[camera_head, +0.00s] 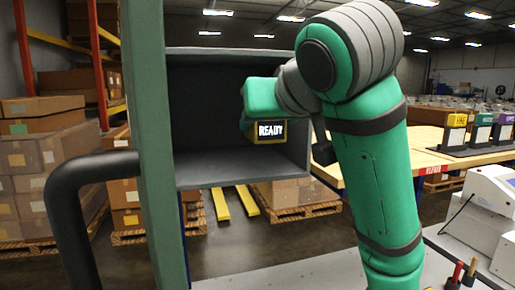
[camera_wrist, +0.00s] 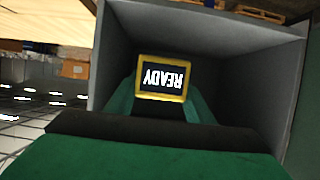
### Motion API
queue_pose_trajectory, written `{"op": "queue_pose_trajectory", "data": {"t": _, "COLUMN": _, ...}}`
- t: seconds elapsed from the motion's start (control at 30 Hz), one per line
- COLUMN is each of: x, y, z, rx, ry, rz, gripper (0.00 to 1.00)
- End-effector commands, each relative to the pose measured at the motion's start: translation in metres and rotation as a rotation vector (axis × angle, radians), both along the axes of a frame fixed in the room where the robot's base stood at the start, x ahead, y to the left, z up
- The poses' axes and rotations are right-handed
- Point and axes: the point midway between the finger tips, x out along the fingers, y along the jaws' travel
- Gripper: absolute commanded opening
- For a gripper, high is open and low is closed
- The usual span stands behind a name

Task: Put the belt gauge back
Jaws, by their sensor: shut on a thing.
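A dark box with a yellow frame and the word READY (camera_head: 268,130) looks to be the belt gauge. My gripper (camera_head: 262,112) reaches into the cubby from the right and is shut on this box. In the wrist view the READY face (camera_wrist: 162,79) appears upside down, with green fingers on both sides of it. The cubby's grey walls (camera_wrist: 240,60) surround it there. The head view does not clearly show whether the box touches the cubby floor; my arm hides part of the cubby.
A green post (camera_head: 150,120) and a dark bent tube (camera_head: 70,200) stand left of the cubby. A wooden table (camera_head: 350,172) with several labelled dark boxes is at the right. A white machine (camera_head: 490,200) stands at the lower right. Cartons on pallets are behind.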

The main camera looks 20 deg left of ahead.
Motion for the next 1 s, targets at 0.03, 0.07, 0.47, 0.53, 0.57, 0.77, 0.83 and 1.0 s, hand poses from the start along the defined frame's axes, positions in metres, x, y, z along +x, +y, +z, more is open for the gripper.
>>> {"op": "queue_pose_trajectory", "data": {"t": 0.03, "x": 0.009, "y": 0.007, "z": 0.000, "rx": -0.001, "ry": 0.003, "rz": 0.001, "gripper": 0.17}}
{"op": "queue_pose_trajectory", "data": {"t": 0.07, "x": 0.015, "y": 0.010, "z": 0.000, "rx": -0.001, "ry": 0.003, "rz": 0.001, "gripper": 0.17}}
{"op": "queue_pose_trajectory", "data": {"t": 0.47, "x": 0.066, "y": 0.045, "z": -0.002, "rx": -0.001, "ry": -0.001, "rz": -0.001, "gripper": 0.17}}
{"op": "queue_pose_trajectory", "data": {"t": 0.53, "x": 0.065, "y": 0.043, "z": -0.013, "rx": -0.002, "ry": 0.000, "rz": -0.001, "gripper": 0.17}}
{"op": "queue_pose_trajectory", "data": {"t": 0.57, "x": 0.065, "y": 0.043, "z": -0.016, "rx": -0.001, "ry": -0.001, "rz": -0.001, "gripper": 0.17}}
{"op": "queue_pose_trajectory", "data": {"t": 0.77, "x": 0.065, "y": 0.043, "z": -0.030, "rx": -0.001, "ry": -0.002, "rz": -0.001, "gripper": 0.17}}
{"op": "queue_pose_trajectory", "data": {"t": 0.83, "x": 0.065, "y": 0.043, "z": -0.033, "rx": 0.000, "ry": -0.001, "rz": -0.001, "gripper": 0.17}}
{"op": "queue_pose_trajectory", "data": {"t": 1.0, "x": 0.065, "y": 0.043, "z": -0.052, "rx": 0.000, "ry": 0.000, "rz": -0.001, "gripper": 0.17}}
